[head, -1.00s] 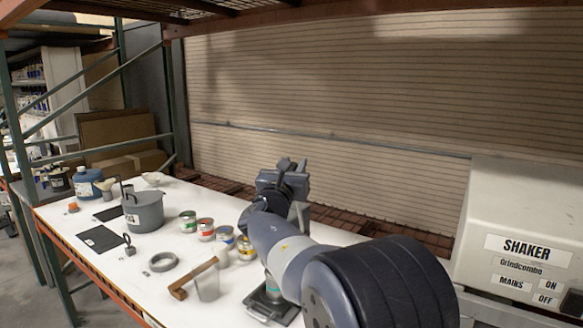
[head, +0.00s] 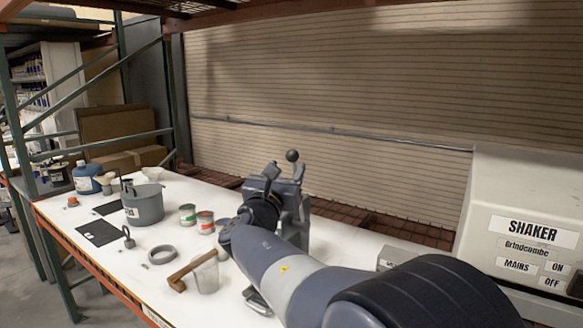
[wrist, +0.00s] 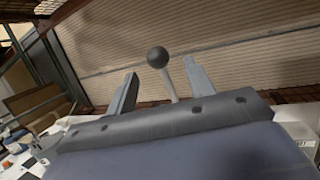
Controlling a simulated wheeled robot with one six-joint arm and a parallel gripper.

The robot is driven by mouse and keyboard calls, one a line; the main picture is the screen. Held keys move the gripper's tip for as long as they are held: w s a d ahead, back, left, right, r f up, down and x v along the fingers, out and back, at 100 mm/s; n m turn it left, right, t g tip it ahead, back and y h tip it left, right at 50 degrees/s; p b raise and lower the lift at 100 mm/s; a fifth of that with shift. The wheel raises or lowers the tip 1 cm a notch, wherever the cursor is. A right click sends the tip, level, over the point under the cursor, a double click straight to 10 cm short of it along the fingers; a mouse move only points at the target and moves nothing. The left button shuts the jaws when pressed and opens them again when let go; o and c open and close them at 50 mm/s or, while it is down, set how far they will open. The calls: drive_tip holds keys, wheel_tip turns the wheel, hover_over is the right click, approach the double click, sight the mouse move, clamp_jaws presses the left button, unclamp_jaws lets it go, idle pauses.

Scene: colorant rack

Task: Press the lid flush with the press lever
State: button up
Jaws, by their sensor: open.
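The press lever shows as a dark ball knob (head: 292,156) on a light rod, above and behind my gripper (head: 285,170) in the head view. In the wrist view the knob (wrist: 157,57) appears between the two open fingertips of my gripper (wrist: 159,68), with its pale rod (wrist: 170,86) running down between the fingers. My gripper is open and its fingers point up. I cannot tell whether the knob is level with the fingertips or beyond them. The lid and the can under the press are hidden behind my arm.
A shaker machine (head: 525,215) stands at the right.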

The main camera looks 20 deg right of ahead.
sight(290, 160)
drive_tip(key=shift+b+v, duration=0.3)
drive_tip(key=shift+v, duration=1.5)
drive_tip(key=p+x, duration=0.4)
drive_tip(key=x, duration=0.7)
drive_tip(key=shift+s+a+f, duration=0.2)
drive_tip(key=shift+s+a, duration=0.15)
drive_tip(key=shift+a, duration=0.15)
